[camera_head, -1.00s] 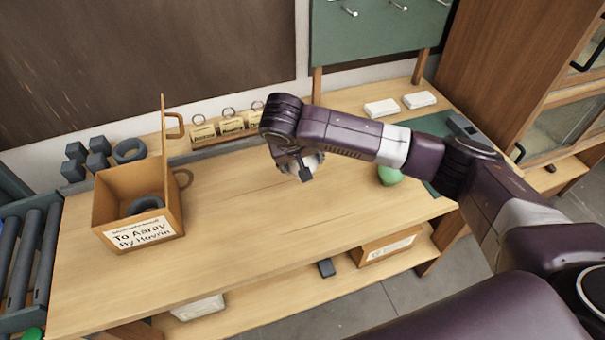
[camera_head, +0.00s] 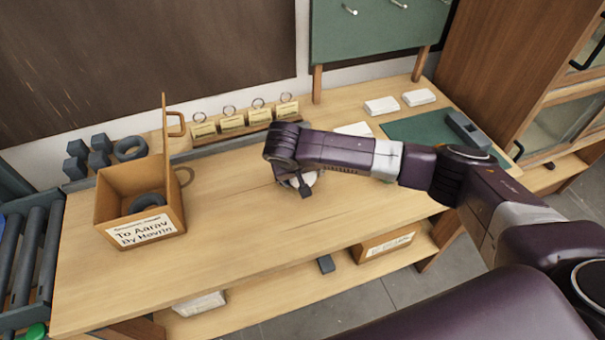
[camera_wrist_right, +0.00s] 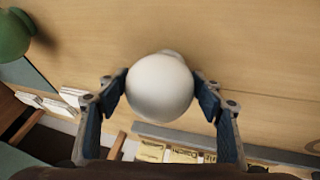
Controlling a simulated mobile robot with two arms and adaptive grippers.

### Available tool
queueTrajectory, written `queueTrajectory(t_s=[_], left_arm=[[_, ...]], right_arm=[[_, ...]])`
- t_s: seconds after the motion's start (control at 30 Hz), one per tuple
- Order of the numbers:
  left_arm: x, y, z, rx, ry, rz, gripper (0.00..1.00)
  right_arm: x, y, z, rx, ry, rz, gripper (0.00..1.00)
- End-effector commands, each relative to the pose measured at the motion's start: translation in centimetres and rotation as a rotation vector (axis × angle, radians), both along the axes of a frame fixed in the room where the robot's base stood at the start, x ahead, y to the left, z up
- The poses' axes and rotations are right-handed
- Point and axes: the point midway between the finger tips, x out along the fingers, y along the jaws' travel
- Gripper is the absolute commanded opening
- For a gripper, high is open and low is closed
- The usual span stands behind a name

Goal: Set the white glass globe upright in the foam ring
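The white glass globe (camera_wrist_right: 160,88) sits between the two fingers of my right gripper (camera_wrist_right: 161,92), which press on its sides; a small pale part of it shows beyond its top edge in the wrist view. In the head view the globe (camera_head: 311,179) is mostly hidden under my right gripper (camera_head: 304,186), over the middle of the table. I cannot tell how high it is. A dark ring (camera_head: 147,202) lies inside the open wooden box at the left, partly hidden by its walls. Another grey ring (camera_head: 130,149) lies behind the box. My left gripper is out of view.
A row of tags (camera_head: 232,123) lines the back edge. A green object (camera_wrist_right: 13,35) shows in the wrist view. The table between box and gripper is clear.

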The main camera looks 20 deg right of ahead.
Motion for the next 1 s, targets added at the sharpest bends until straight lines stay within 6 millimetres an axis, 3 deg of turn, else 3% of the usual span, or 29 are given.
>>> queueTrajectory(t_s=[0.47, 1.0], left_arm=[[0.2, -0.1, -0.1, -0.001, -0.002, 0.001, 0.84], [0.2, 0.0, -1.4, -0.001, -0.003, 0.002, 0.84]], right_arm=[[-0.1, 0.1, 0.9, -0.001, -0.002, -0.001, 0.71], [-3.7, 2.9, 9.9, 0.002, -0.002, 0.0, 0.71]])
